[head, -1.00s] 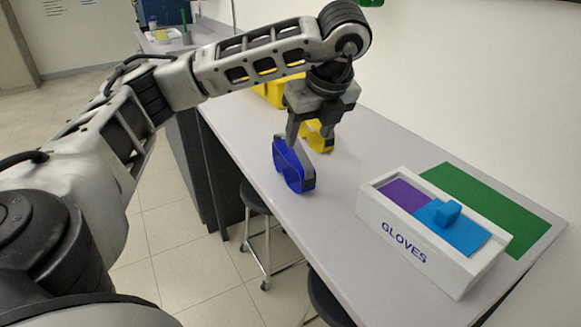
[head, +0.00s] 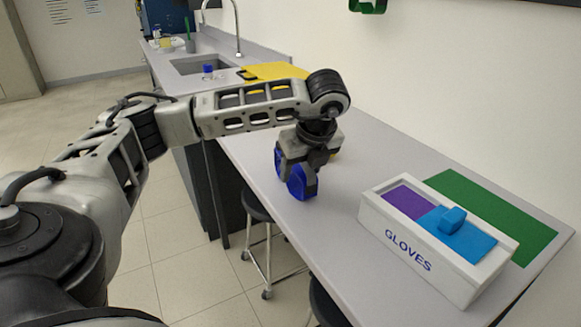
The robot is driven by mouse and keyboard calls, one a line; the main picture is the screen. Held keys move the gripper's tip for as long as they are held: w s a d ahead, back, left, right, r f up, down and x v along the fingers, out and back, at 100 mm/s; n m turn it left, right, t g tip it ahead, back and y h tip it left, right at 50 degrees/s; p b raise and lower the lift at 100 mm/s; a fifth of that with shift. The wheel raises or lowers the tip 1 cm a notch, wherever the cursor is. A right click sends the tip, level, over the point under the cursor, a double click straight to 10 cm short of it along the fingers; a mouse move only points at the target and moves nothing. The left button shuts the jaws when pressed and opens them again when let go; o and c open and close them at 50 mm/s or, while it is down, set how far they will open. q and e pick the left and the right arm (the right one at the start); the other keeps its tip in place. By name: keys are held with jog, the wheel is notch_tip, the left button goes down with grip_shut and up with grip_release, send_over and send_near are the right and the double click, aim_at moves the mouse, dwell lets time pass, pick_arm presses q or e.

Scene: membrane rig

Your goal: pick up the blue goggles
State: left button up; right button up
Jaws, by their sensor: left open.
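My right gripper does not show.
A white GLOVES box (head: 405,245) with purple and blue gloves stands to the right, beside a green mat (head: 530,235). A yellow object (head: 275,71) lies behind my arm, near a sink (head: 200,66). Stools (head: 258,205) stand below the bench's front edge.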

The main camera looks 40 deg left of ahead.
pick_arm(q)
jog(key=c, duration=0.9)
jog(key=shift+r, duration=0.1)
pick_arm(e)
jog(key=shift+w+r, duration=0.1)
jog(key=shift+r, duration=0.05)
